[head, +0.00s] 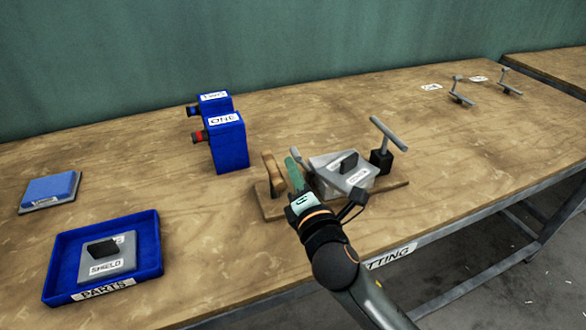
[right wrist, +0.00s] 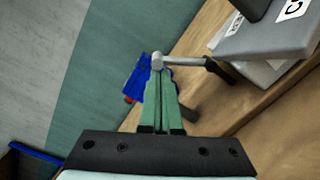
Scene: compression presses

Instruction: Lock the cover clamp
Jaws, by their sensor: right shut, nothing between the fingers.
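A grey cover (head: 330,165) with a dark handle sits on a wooden base board (head: 395,192); its edge shows at the upper right of the right wrist view (right wrist: 265,40). A grey clamp with a crossbar handle (head: 388,133) stands raised on a black block at the board's right end. My right gripper (head: 291,160) is shut and empty, its green fingers pointing up beside the cover's left side. In the right wrist view a grey lever with a round end (right wrist: 205,62) lies across near the fingertips (right wrist: 161,75); I cannot tell whether they touch. My left gripper is out of view.
A wooden upright (head: 272,175) stands just left of my gripper. Blue boxes ONE (head: 228,150) and TWO stand behind. A blue PARTS tray (head: 152,235) holds a shield plate (head: 105,265). A blue pad (head: 50,188) lies far left. Small clamps (head: 461,92) stand far right.

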